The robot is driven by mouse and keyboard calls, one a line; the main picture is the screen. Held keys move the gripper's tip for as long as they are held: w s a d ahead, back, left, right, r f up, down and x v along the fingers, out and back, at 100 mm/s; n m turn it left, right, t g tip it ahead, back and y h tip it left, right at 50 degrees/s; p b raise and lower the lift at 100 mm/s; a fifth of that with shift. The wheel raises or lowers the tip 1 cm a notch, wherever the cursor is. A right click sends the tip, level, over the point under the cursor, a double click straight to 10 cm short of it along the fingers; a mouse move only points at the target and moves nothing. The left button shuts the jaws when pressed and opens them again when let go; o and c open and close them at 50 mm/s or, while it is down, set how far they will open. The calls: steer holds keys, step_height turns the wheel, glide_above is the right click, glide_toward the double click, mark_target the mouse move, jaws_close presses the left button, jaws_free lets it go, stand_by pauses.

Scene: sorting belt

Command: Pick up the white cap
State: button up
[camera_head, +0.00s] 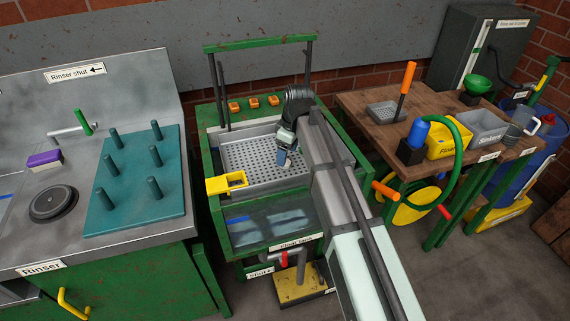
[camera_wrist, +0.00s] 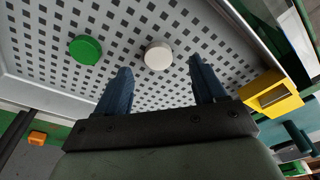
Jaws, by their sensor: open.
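The white cap (camera_wrist: 158,55) is a small round disc on the perforated grey tray (camera_wrist: 40,50) in the wrist view. It lies ahead of my gripper (camera_wrist: 160,78), between the lines of its two blue fingers. The fingers are spread apart with nothing between them. A green cap (camera_wrist: 85,49) lies to the left of the white cap. In the head view my gripper (camera_head: 284,160) is over the perforated tray (camera_head: 250,155), and I cannot make out the caps there.
A yellow bracket (camera_head: 226,183) sits at the tray's front left corner; it also shows in the wrist view (camera_wrist: 270,93). Orange blocks (camera_head: 254,103) line the green frame behind the tray. A pegged teal board (camera_head: 135,190) is on the left bench, and a wooden table (camera_head: 365,110) stands right.

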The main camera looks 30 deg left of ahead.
steer(key=f, duration=0.3)
steer(key=shift+w+a+f, duration=0.1)
steer(key=shift+a+f, duration=0.15)
steer(key=shift+a, duration=0.05)
steer(key=c, duration=1.2)
